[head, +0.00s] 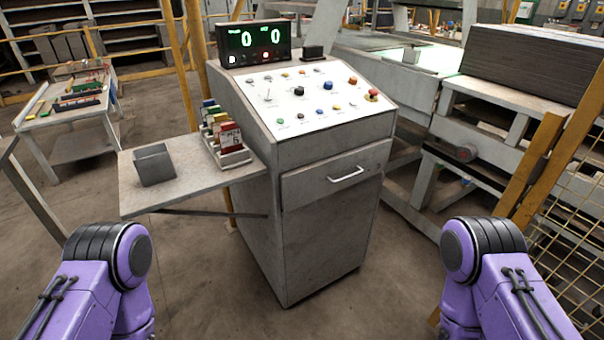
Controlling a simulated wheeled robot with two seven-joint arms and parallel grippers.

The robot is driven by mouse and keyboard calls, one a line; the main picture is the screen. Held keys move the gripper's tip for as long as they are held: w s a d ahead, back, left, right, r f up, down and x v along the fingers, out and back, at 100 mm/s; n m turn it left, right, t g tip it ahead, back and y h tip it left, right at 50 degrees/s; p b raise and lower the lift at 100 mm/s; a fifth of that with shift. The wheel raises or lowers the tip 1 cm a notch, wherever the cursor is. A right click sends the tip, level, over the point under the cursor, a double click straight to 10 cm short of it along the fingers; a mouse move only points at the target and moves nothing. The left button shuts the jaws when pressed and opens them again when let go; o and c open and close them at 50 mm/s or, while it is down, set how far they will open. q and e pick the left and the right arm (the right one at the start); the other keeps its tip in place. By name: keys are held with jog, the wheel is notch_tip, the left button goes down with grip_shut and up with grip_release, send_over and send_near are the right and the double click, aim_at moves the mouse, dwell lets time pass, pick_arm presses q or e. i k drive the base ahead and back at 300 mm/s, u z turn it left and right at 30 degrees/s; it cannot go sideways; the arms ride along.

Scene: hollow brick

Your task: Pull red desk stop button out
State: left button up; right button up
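The red stop button (373,92) sits at the right end of the sloped white panel (315,115), with some yellow around its base. It is too small to tell whether it is pushed in or out. The panel is on top of a grey control desk (322,235) and carries several other small coloured buttons and knobs. My two purple arms show at the bottom left and bottom right. Neither gripper is in view, and no gripper is near the button.
A side shelf (185,178) on the desk's left holds a grey box (154,165) and a rack of cards (228,150). A drawer handle (346,174) sticks out in front. A display (253,43) stands on top. Yellow fencing (575,205) and machinery stand at right.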

aim_at(372, 92)
jog(key=k, duration=1.15)
jog(key=z, duration=0.8)
jog(key=i, duration=2.05)
jog(key=u, duration=0.85)
